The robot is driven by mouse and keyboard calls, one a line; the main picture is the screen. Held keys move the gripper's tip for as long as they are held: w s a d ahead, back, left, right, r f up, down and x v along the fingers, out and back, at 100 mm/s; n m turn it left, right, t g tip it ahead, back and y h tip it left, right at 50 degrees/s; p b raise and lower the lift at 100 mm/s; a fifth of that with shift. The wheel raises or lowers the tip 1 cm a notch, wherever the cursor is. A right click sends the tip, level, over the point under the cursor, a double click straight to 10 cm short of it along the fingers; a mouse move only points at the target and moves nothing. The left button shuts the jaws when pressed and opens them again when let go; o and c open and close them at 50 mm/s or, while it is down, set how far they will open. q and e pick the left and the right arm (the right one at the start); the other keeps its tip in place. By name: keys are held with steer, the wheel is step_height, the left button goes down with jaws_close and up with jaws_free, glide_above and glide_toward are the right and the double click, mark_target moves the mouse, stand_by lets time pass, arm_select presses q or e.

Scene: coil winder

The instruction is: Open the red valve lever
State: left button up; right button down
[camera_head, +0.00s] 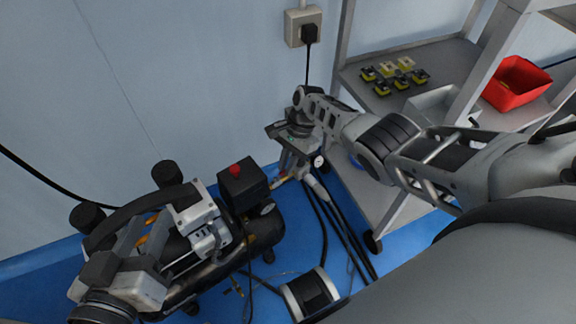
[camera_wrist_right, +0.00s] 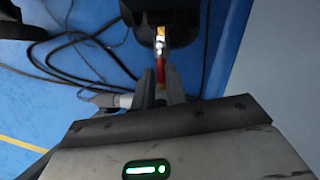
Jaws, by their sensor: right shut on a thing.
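The red valve lever (camera_wrist_right: 160,72) lies between the fingertips of my right gripper (camera_wrist_right: 160,88) in the right wrist view, below a brass-yellow fitting (camera_wrist_right: 160,38). My right gripper is shut on the lever. In the head view, my right gripper (camera_head: 291,165) reaches down beside the air compressor (camera_head: 265,228), and a small bit of the red lever (camera_head: 278,183) shows at its fingertips. The gripper hides part of the lever and valve.
A black box with a red knob (camera_head: 236,170) stands just left of the right gripper. Black hoses (camera_head: 325,225) run over the blue floor. A grey shelf cart (camera_head: 365,205) with a red bin (camera_head: 516,84) stands to the right. A wall socket (camera_head: 303,27) is behind.

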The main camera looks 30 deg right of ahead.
arm_select(q)
steer(key=shift+w+r, duration=0.15)
steer(key=shift+r, duration=0.05)
arm_select(e)
steer(key=shift+s+a+f, duration=0.1)
steer(key=shift+s, duration=0.05)
steer(key=c, duration=1.4)
jaws_free()
steer(key=shift+c, duration=0.2)
arm_select(q)
steer(key=shift+f, duration=0.1)
